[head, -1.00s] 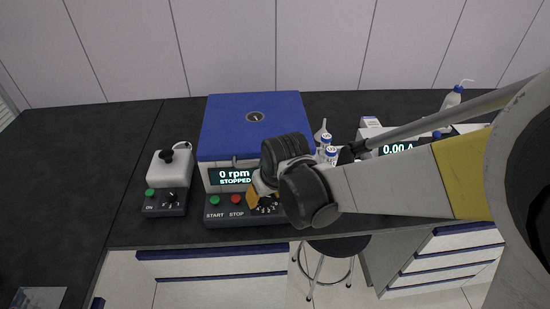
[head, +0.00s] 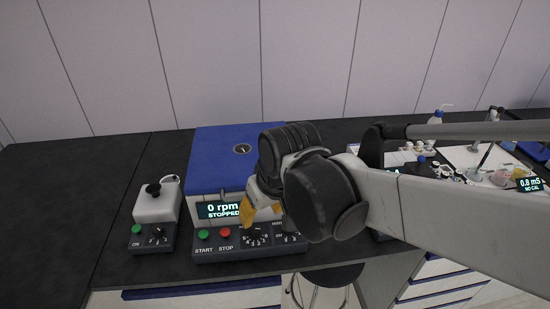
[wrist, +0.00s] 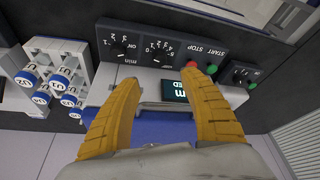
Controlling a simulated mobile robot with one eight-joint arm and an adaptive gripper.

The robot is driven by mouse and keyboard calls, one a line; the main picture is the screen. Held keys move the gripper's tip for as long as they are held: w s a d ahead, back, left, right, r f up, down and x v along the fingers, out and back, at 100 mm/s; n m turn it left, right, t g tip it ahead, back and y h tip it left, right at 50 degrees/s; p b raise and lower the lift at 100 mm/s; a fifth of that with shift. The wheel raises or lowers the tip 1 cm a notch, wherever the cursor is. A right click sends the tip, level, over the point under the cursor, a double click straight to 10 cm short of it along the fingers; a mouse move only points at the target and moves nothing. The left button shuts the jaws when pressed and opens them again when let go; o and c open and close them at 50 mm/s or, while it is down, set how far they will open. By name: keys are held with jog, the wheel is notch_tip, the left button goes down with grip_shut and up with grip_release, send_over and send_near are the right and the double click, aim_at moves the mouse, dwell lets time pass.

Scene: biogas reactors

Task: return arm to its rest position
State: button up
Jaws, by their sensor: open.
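My arm reaches in from the right in the head view, with its dark wrist in front of the blue-lidded centrifuge (head: 225,150). My gripper (head: 262,210) has yellow fingers, partly hidden by the wrist, near the centrifuge's front panel. In the wrist view my gripper (wrist: 162,78) shows two yellow fingers spread apart with nothing between them. The display and the red and green buttons (wrist: 202,72) appear beyond the fingertips, upside down. The display reads 0 rpm, STOPPED.
A small white device (head: 157,205) with a black knob stands left of the centrifuge. A rack of blue-capped vials (wrist: 62,75) is at left in the wrist view. Bottles and a meter (head: 528,184) stand at right. The bench's left part is clear.

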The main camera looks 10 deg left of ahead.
jog(key=shift+d, duration=0.1)
jog(key=s+d+m+t+h, duration=0.1)
jog(key=s+d+m, duration=0.2)
jog(key=d, duration=1)
jog(key=s+d+r+m+t+h, duration=0.1)
jog(key=s+d+m, duration=0.3)
jog(key=d, duration=0.9)
jog(key=shift+s+d+r+t+h, duration=0.25)
jog(key=shift+s+t+h, duration=0.15)
jog(key=shift+s+t, duration=0.3)
